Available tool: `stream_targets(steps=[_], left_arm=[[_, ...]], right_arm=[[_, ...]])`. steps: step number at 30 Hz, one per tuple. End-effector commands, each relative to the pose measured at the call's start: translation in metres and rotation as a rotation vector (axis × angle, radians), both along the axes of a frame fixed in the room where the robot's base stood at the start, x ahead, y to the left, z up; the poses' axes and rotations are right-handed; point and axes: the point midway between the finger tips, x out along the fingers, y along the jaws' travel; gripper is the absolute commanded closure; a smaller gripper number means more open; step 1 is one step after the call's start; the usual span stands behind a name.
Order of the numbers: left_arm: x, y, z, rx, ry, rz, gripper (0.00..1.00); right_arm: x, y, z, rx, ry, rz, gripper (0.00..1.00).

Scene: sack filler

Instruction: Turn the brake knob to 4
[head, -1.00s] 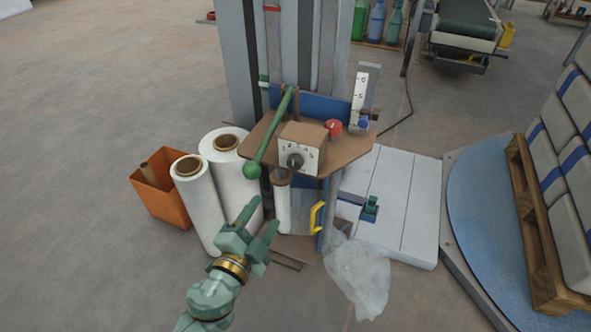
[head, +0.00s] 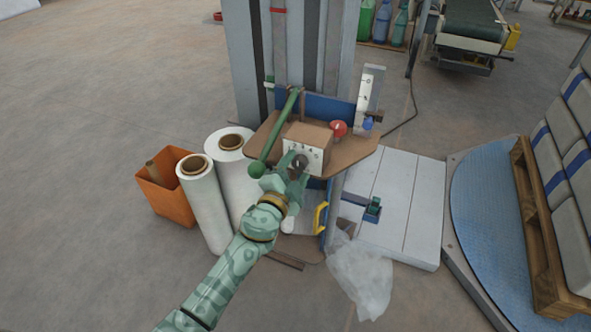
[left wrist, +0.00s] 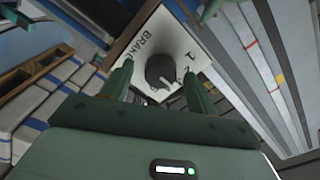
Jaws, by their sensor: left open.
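The brake knob (left wrist: 162,70) is a dark round knob on a white plate (left wrist: 178,35) printed BRAKE with numbers around it. In the head view the plate (head: 304,152) is the front of a brown box on the machine's shelf, and the knob (head: 299,161) is partly covered by my gripper. My left gripper (head: 291,164) is open in front of the knob. In the left wrist view its fingers (left wrist: 160,80) stand on either side of the knob, with gaps visible. I cannot tell which number the knob points to. My right gripper is not in view.
A green lever (head: 277,128) with a ball end stands close left of the box. A red button (head: 339,128) is to its right. Below are a yellow handle (head: 320,217) and a clear plastic sack (head: 362,275). White film rolls (head: 205,205) stand at left.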

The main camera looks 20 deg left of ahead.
Motion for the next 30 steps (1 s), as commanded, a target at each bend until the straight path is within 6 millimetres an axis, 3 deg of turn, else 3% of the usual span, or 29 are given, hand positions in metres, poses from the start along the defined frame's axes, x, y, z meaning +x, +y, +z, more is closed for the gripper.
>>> stream_targets(steps=[3, 8, 19, 30], left_arm=[[-0.0002, -0.0001, 0.0002, -0.001, 0.0, 0.0, 0.45], [-0.0004, -0.0001, 0.0002, -0.001, 0.0, 0.0, 0.86], [-0.0007, -0.0001, -0.0005, 0.052, -0.001, -0.001, 0.86], [-0.0008, -0.0002, -0.0009, 0.291, -0.01, -0.002, 0.86]], right_arm=[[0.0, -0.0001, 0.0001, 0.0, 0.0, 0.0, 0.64], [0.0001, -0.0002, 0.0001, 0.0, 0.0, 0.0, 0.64], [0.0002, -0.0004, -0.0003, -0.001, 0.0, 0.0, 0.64], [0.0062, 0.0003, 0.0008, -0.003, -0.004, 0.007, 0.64]])
